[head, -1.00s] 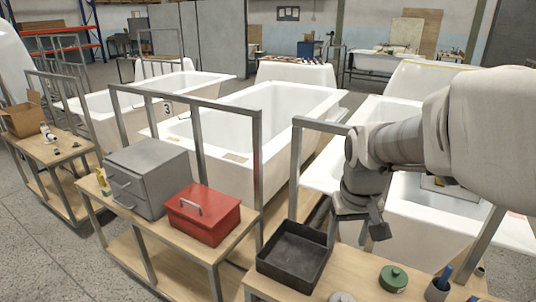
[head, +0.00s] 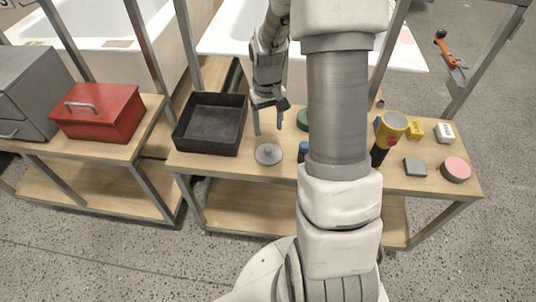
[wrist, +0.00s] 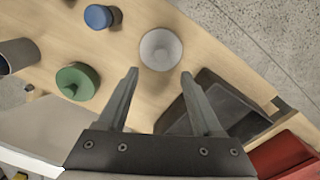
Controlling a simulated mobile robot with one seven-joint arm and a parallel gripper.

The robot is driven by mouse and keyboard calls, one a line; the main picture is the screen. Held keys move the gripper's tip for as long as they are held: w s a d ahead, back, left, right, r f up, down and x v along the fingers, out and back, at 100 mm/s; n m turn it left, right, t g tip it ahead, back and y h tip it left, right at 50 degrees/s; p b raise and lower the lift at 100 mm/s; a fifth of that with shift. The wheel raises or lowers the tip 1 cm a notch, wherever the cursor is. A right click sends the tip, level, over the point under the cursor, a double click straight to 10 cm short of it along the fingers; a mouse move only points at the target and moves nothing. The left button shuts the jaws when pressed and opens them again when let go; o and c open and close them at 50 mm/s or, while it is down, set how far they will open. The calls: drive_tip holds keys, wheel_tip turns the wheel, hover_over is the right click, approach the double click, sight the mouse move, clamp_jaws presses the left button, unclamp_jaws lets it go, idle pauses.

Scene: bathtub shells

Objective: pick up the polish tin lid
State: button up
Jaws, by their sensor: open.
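A round grey lid (head: 268,154) with a small central knob lies on the wooden bench top, right of the black tray. In the wrist view the grey lid (wrist: 160,49) lies just beyond the fingertips, roughly centred between them. A green round lid (wrist: 77,81) with a knob lies nearby; in the head view the green lid (head: 303,119) is partly hidden by my arm. No label shows which of these is the polish tin lid. My gripper (head: 268,126) is open and empty, pointing down over the bench behind the grey lid; its fingers (wrist: 160,75) are wide apart.
The black tray (head: 181,136) stands left of my gripper, with a red toolbox (head: 100,112) farther left. A blue object (wrist: 99,16) is near the grey lid. A yellow-headed torch (head: 391,126), grey block (head: 415,167) and pink-topped tin (head: 456,169) are to the right.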

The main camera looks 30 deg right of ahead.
sight(269, 148)
wheel_tip(269, 148, down, 10)
drive_tip(key=shift+s+r+b, duration=0.1)
drive_tip(key=shift+r+b, duration=0.15)
drive_tip(key=shift+b, duration=0.95)
drive_tip(key=shift+r, duration=0.1)
clamp_jaws()
